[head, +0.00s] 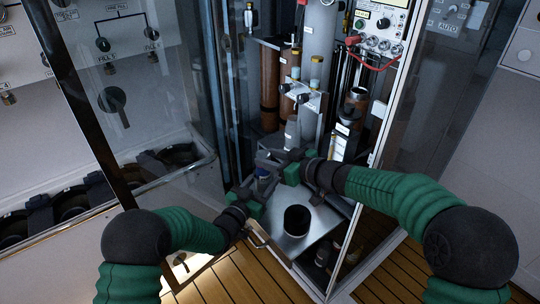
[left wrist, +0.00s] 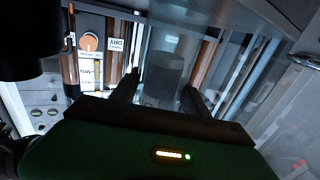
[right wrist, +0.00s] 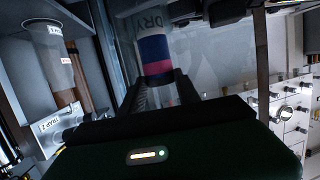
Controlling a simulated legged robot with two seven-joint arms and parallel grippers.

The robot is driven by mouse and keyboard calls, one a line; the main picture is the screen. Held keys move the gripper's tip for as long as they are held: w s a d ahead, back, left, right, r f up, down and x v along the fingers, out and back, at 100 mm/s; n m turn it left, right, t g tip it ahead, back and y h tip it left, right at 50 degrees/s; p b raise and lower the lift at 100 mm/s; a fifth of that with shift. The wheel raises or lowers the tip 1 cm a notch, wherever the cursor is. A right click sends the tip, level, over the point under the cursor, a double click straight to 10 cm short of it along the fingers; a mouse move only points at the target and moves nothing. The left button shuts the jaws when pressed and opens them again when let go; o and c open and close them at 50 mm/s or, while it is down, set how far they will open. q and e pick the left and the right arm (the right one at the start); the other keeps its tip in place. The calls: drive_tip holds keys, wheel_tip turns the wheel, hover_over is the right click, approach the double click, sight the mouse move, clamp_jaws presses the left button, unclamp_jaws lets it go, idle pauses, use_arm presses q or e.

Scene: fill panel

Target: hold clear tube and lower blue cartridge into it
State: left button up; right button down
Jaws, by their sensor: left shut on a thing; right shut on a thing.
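The blue cartridge (right wrist: 155,50) shows in the right wrist view with a white part lettered DRY, a blue band and a pink band. It stands between the fingers of my right gripper (right wrist: 162,92), which is shut on it. In the head view my right gripper (head: 269,160) is just above my left gripper (head: 256,188), with a bit of blue (head: 262,173) between them. My left gripper is shut on the clear tube (left wrist: 160,95), a see-through cylinder with a grey shape behind or inside it. I cannot tell whether the cartridge's lower end is inside the tube.
A metal shelf holds a dark open cup (head: 297,220) below the grippers. Brown cylinders (head: 270,85), a grey column (head: 319,40) and a meter box (head: 384,22) stand behind. Glass door frames (head: 85,110) flank the cabinet. Wooden slats (head: 225,285) cover the floor in front.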

drive_tip(key=shift+f, duration=1.8)
drive_tip(key=c, duration=0.8)
unclamp_jaws()
drive_tip(key=v, duration=1.2)
drive_tip(key=shift+f, duration=0.1)
use_arm(q)
drive_tip(key=o, duration=1.4)
drive_tip(key=shift+o, duration=0.2)
